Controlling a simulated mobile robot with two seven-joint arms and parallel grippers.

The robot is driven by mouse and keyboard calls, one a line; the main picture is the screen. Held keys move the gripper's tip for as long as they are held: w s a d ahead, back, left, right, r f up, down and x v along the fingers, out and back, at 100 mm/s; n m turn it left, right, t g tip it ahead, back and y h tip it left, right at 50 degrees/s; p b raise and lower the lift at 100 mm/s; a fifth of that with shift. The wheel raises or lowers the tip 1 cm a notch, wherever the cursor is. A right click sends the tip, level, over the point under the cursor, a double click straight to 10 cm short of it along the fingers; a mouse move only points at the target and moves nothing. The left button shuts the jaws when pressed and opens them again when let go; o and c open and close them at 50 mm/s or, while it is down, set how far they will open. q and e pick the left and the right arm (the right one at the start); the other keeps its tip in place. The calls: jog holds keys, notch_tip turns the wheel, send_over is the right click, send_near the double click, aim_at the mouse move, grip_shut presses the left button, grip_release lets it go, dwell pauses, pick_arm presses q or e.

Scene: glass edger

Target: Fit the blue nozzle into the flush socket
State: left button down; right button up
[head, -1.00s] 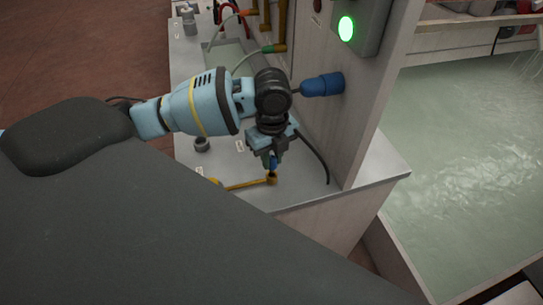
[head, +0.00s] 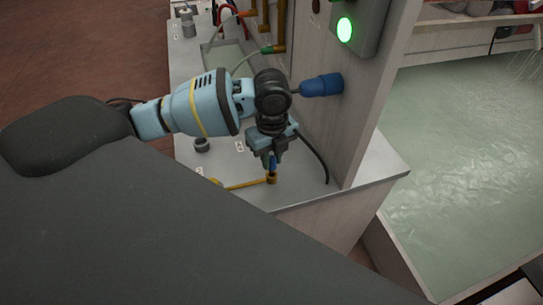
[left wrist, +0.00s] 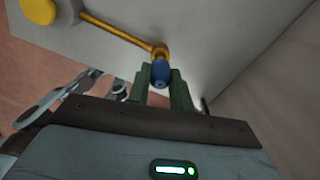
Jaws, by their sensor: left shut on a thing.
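The blue nozzle (head: 273,163) is between the fingertips of my left gripper (head: 271,160), which is shut on it. In the left wrist view the nozzle (left wrist: 161,72) shows as a dark blue piece between two green fingers (left wrist: 163,88). Just beyond it is a brass socket (head: 271,178) at the end of a yellow pipe on the grey bench top. The socket also shows in the left wrist view (left wrist: 159,50). The nozzle is directly over the socket; I cannot tell whether its tip is inside. My right gripper is not in view.
An upright panel (head: 362,120) with a green light (head: 344,30) and a large blue fitting (head: 322,86) stands beside my left arm. A black cable (head: 315,155) lies behind the gripper. A grey knob (head: 202,145) is on the bench. A water tank (head: 450,150) lies to the right.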

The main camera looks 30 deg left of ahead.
aim_at(272, 166)
pick_arm(q)
jog(key=shift+f, duration=1.55)
dwell(0.4)
jog(key=c, duration=1.2)
grip_release()
jog(key=shift+o, duration=0.2)
jog(key=shift+r, duration=3.9)
jog(key=shift+d, duration=0.1)
